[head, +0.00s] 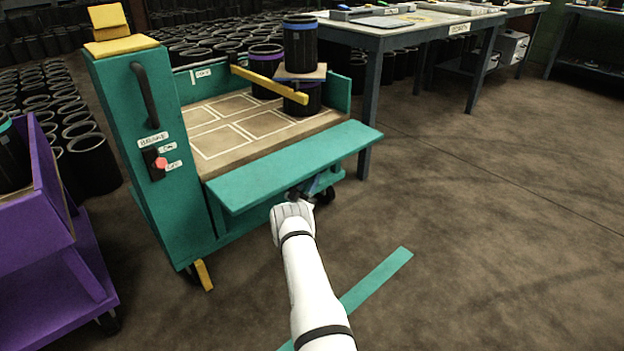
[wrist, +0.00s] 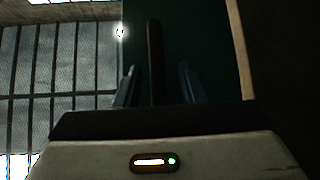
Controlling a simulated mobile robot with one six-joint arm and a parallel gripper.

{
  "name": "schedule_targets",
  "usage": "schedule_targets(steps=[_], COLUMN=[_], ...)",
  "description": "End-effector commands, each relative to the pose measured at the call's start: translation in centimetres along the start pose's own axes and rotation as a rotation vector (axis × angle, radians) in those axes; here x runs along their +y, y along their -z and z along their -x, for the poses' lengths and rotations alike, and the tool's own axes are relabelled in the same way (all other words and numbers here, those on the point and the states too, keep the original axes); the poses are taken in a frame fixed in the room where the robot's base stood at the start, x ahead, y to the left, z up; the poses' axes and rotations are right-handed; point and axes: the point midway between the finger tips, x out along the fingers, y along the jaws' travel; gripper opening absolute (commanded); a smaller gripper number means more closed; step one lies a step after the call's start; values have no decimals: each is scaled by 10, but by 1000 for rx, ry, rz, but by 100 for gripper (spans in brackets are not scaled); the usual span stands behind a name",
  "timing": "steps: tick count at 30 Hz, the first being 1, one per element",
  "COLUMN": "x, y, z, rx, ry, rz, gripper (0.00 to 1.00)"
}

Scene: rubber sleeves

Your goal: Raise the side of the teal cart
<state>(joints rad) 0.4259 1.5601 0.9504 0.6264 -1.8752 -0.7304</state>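The teal cart (head: 143,190) stands left of centre in the head view. Its near side, a long teal panel (head: 290,167), sticks outward along the front edge of the tan deck (head: 215,145). My gripper (head: 311,188) is under the panel's outer edge, right of its middle. In the wrist view, the panel's dark green underside (wrist: 205,45) fills the upper middle. My gripper (wrist: 157,85) shows two blue-grey fingers standing apart. A dark upright bar (wrist: 156,50) lies between them; I cannot tell whether they touch it or the panel.
Dark cylinders, one blue-rimmed (head: 300,45), stand at the deck's back right near a yellow bar (head: 268,86). A purple cart (head: 45,245) is at left and a grey workbench (head: 385,35) behind. A teal strip (head: 378,278) lies on the floor. Floor to the right is clear.

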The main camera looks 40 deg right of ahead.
Motion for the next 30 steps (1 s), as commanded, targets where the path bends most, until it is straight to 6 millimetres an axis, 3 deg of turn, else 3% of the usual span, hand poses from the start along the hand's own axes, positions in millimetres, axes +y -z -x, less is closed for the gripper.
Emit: schedule_targets(steps=[4, 12, 25, 30], x=[3, 4, 4, 4], y=[-3, -4, -4, -4], z=[-12, -16, -16, -16], rx=[-1, -2, -2, -1], ry=[-4, -5, -6, -7], rz=[4, 6, 6, 6], gripper=[36, 36, 2, 0])
